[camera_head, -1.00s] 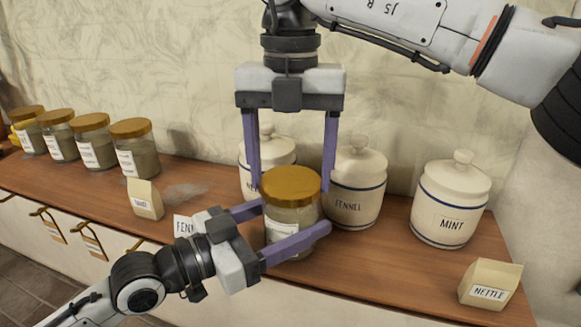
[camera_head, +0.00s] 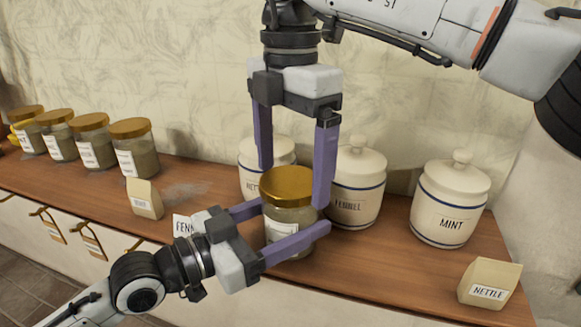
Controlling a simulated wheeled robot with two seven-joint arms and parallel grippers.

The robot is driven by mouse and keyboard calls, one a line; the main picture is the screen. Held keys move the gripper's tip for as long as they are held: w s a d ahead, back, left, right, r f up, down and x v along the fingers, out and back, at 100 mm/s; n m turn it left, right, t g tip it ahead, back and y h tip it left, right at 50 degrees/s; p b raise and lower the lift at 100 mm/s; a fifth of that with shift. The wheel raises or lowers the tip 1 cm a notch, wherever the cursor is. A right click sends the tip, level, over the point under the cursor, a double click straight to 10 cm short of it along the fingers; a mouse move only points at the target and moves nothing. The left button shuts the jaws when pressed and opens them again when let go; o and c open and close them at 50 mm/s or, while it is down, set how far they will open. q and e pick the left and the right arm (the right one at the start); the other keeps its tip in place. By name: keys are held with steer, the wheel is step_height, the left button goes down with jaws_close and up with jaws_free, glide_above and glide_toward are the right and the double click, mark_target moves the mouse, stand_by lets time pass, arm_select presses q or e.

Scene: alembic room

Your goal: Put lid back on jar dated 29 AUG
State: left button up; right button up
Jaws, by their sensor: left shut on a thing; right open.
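A glass jar (camera_head: 282,222) with a pale label stands on the wooden counter, with a golden lid (camera_head: 289,185) on its top. The label is partly hidden by a finger, and I cannot read a date on it. My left gripper (camera_head: 290,222) is shut on the jar's body from the lower left. My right gripper (camera_head: 292,185) points down from above and is open, its fingers on either side of the lid. I cannot tell whether the fingers touch the lid or whether it is fully seated.
White canisters stand behind and right, including fennel (camera_head: 357,190) and mint (camera_head: 451,200). A nettle packet (camera_head: 489,283) is at the front right. Several lidded jars (camera_head: 135,150) and a small packet (camera_head: 145,198) are at left. A card (camera_head: 184,226) stands beside my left gripper.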

step_height(320, 180, up, 4)
steer(key=shift+r, duration=0.1)
steer(key=shift+n, duration=0.3)
steer(key=shift+c, duration=0.2)
steer(key=n, duration=0.3)
steer(key=r+n, duration=0.1)
steer(key=n, duration=0.8)
steer(key=shift+a+r+n, duration=0.1)
steer(key=shift+r+n, duration=0.2)
steer(key=shift+r, duration=0.1)
steer(key=n, duration=0.3)
steer(key=r+n, duration=0.1)
steer(key=n, duration=0.7)
steer(key=shift+r, duration=0.3)
